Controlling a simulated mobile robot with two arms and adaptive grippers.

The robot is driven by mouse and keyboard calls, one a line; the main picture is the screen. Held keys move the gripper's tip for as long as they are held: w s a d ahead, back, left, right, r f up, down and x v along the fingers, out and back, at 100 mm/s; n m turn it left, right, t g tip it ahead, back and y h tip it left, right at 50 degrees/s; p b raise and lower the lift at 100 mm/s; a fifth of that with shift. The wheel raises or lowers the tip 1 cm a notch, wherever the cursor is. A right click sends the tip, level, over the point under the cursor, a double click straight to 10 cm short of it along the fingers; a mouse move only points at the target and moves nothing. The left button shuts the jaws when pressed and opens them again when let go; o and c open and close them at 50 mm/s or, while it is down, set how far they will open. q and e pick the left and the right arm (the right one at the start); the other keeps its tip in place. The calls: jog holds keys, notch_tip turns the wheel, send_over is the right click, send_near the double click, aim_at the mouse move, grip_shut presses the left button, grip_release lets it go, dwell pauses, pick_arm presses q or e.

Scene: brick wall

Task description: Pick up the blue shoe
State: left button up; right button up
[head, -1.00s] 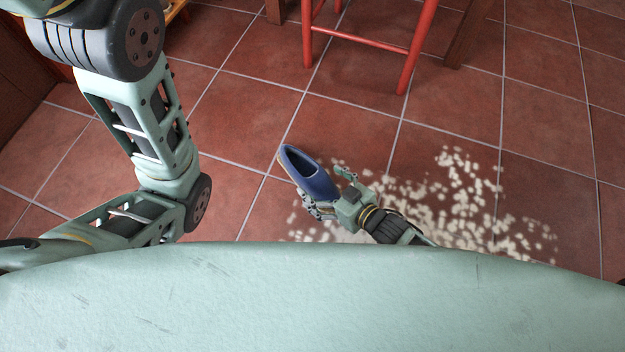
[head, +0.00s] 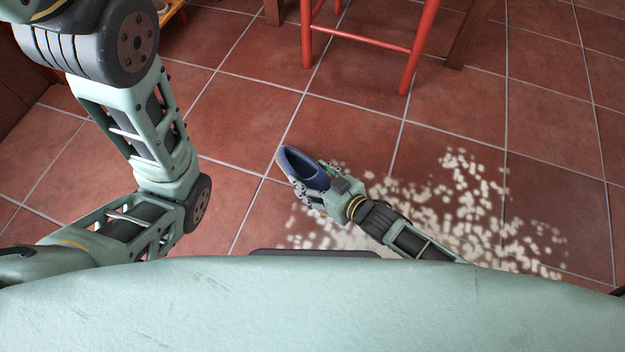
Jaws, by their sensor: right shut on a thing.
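The blue shoe (head: 303,168) is near the middle of the head view, with its dark opening facing up and a pale rim at its left end. My right gripper (head: 313,188) is shut on the shoe, its fingers along the shoe's near side. The gripper hides the right and lower part of the shoe. I cannot tell whether the shoe touches the floor. My left arm stands at the left of the view, but its gripper is not in the picture.
Red tiled floor (head: 240,140) spreads all around, with speckled light patches on it around my right arm. A red stool (head: 405,60) stands at the top, beside brown wooden legs (head: 465,35). The floor left of the shoe is clear.

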jog(key=c, duration=0.5)
jog(key=shift+c, duration=0.2)
